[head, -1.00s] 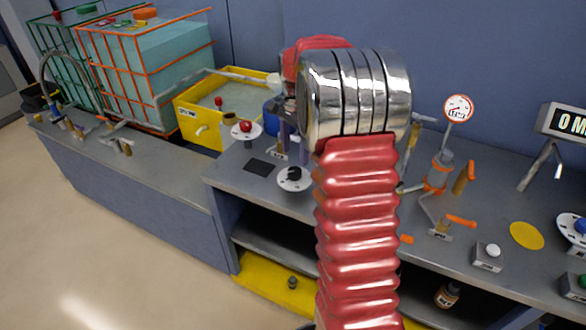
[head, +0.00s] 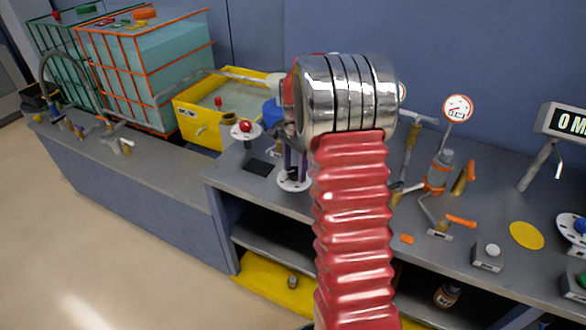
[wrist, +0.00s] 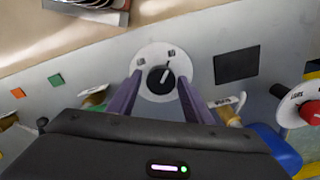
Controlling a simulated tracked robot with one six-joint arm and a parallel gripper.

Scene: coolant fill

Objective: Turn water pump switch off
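A black rotary knob (wrist: 161,79) on a round white plate (wrist: 150,57) shows in the wrist view, with a white pointer line and small labels I cannot read. I cannot confirm from lettering that it is the water pump switch. The purple fingers of my gripper (wrist: 158,100) are open, one on each side of the knob, with nothing held; I cannot tell whether they touch it. In the head view the plate (head: 293,184) lies under my gripper (head: 291,165), which hides the knob.
A red knob (head: 245,126) on another white plate stands nearby, with a black square (head: 258,167) on the bench close to it. A yellow tub (head: 200,129) is behind. Valves with orange handles (head: 461,221) and a gauge (head: 458,108) stand to the right.

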